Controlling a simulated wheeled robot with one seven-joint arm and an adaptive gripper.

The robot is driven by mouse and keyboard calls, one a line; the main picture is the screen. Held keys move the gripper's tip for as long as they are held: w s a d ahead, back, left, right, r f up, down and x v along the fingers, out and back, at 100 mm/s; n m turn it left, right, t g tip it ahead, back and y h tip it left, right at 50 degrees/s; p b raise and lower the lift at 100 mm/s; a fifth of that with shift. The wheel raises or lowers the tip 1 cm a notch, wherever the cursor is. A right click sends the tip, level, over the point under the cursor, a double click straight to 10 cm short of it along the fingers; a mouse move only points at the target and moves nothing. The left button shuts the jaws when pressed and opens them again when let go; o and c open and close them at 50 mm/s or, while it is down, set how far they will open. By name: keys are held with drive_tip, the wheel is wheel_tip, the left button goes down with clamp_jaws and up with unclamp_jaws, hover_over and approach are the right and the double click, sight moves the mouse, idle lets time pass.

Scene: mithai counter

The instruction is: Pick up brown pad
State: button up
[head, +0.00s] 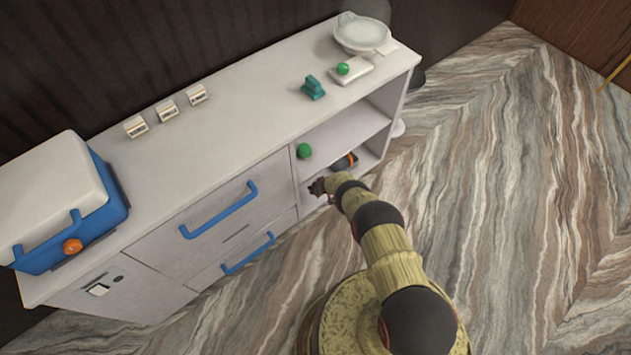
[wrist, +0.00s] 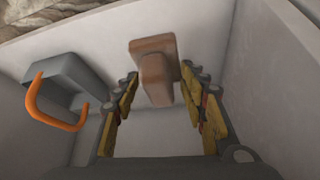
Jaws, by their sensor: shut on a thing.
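The brown pad (wrist: 152,48) shows in the wrist view as a flat brown block with a narrower raised block on its near side. It lies between the fingertips of my gripper (wrist: 160,80), which is shut on it. In the head view my gripper (head: 318,187) is at the front of the open shelf in the white counter (head: 235,110). The pad cannot be made out there.
A grey box with an orange handle (wrist: 68,88) stands left of my gripper in the wrist view. Pale shelf walls flank it. In the head view, a green ball (head: 304,151) is near the shelf opening. Blue drawer handles (head: 220,212) stick out to the left.

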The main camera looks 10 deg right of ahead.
drive_tip(key=s+r+p, duration=0.3)
drive_tip(key=s+p, duration=0.2)
drive_tip(key=s, duration=0.2)
drive_tip(key=shift+s+r+p, duration=0.15)
drive_tip(key=shift+s+p, duration=0.15)
drive_tip(key=shift+p, duration=0.05)
drive_tip(key=o, duration=0.5)
drive_tip(key=c, duration=0.4)
